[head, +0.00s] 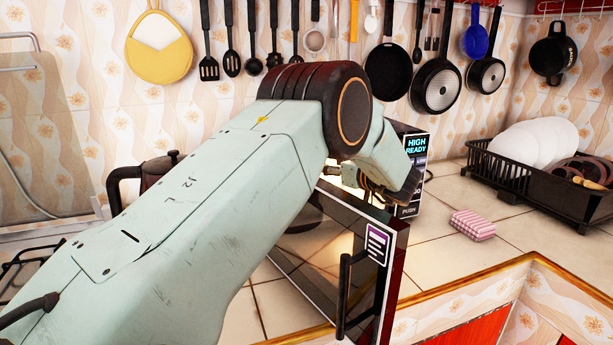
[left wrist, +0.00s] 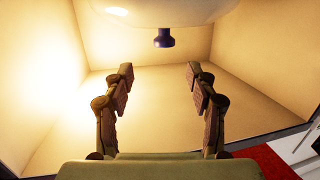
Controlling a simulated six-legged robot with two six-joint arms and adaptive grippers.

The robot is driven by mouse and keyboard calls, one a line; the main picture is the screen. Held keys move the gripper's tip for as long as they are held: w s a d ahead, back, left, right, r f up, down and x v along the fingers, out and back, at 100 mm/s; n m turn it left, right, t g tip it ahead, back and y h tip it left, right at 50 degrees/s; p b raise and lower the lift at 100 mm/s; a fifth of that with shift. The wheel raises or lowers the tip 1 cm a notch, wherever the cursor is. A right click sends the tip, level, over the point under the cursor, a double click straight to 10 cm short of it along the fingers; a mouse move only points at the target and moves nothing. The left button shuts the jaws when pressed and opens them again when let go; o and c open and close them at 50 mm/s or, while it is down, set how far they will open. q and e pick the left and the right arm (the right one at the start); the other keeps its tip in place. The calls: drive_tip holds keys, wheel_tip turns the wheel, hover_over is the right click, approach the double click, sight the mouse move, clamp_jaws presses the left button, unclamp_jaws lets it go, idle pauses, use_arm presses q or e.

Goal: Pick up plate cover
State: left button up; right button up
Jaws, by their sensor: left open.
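The plate cover (left wrist: 205,10) is a pale dome with a dark purple knob (left wrist: 163,39), at the top of the left wrist view, partly cut off by the frame edge. My left gripper (left wrist: 160,76) is open and empty, its two fingers apart. The knob shows beyond the fingertips, between their lines, and nothing touches it. In the head view my left gripper (head: 385,188) is at the lit opening of the microwave, partly hidden by its own arm. The cover is hidden there. My right gripper is out of view.
The microwave door (head: 370,275) stands open towards me, with a dark handle (head: 345,295). Its control panel (head: 413,165) reads HIGH READY. A pink sponge (head: 473,224) and a black dish rack (head: 530,190) with plates stand at the right. A dark kettle (head: 155,172) is at the left.

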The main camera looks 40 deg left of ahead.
use_arm(q)
drive_tip(key=x, duration=0.3)
drive_tip(key=f+b+x, duration=0.1)
drive_tip(key=x, duration=0.1)
drive_tip(key=shift+s+a, duration=0.15)
drive_tip(key=shift+s, duration=0.1)
drive_tip(key=shift+w+a, duration=0.15)
drive_tip(key=shift+a, duration=0.5)
drive_tip(key=shift+x, duration=0.85)
drive_tip(key=shift+d+r, duration=0.1)
drive_tip(key=shift+d, duration=0.25)
drive_tip(key=shift+c, duration=1.4)
drive_tip(key=shift+a, duration=0.25)
drive_tip(key=c, duration=0.5)
drive_tip(key=shift+d, duration=0.1)
clamp_jaws()
